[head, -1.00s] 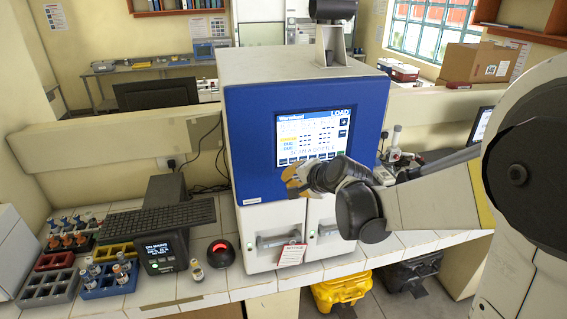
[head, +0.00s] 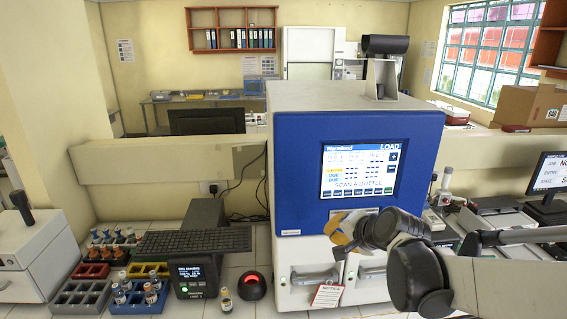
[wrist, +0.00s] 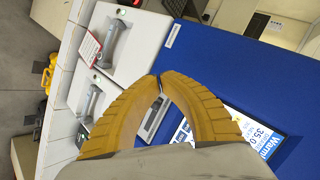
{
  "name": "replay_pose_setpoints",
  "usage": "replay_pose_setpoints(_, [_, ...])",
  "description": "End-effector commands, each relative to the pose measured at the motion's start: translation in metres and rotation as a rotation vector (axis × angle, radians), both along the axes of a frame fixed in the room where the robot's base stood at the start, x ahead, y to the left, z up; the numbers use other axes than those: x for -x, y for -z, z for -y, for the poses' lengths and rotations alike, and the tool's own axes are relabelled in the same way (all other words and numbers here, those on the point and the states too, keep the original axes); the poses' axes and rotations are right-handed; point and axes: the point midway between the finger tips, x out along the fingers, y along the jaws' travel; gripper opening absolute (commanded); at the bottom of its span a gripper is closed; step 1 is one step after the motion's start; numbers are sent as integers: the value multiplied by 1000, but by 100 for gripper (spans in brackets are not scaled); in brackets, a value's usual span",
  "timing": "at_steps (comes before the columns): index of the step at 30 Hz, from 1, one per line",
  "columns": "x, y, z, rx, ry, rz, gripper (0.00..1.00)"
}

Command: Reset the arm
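My gripper (head: 336,228) is at the end of my arm, in front of the incubator's front, near the lower edge of its blue panel (head: 300,165). In the wrist view my gripper (wrist: 159,77) shows two curved yellow fingers with their tips together and nothing between them. The incubator's lit screen (head: 358,172) reads "LOAD" and "SCAN A BOTTLE". In the wrist view, the blue panel (wrist: 225,75) lies beyond the fingers, which partly cover the screen (wrist: 258,135).
Two white doors with handles (head: 315,278) are below the panel; a red-edged notice (head: 327,295) hangs there. Left on the bench are a keyboard (head: 193,241), a small display box (head: 192,279), a red-lit scanner (head: 252,286), a lone bottle (head: 226,301) and bottle racks (head: 135,300).

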Motion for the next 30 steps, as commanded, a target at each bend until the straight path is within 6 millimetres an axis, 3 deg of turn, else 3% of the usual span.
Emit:
replay_pose_setpoints(1, [20, 33, -5, 56, -39, -10, 0])
replay_pose_setpoints(12, [168, 177, -5, 550, -363, -95, 0])
replay_pose_setpoints(16, [207, 220, 2, 679, -454, -123, 0])
replay_pose_setpoints(21, [233, 247, 8, 773, -520, -145, 0])
replay_pose_setpoints(30, [237, 248, 10, 793, -533, -151, 0])
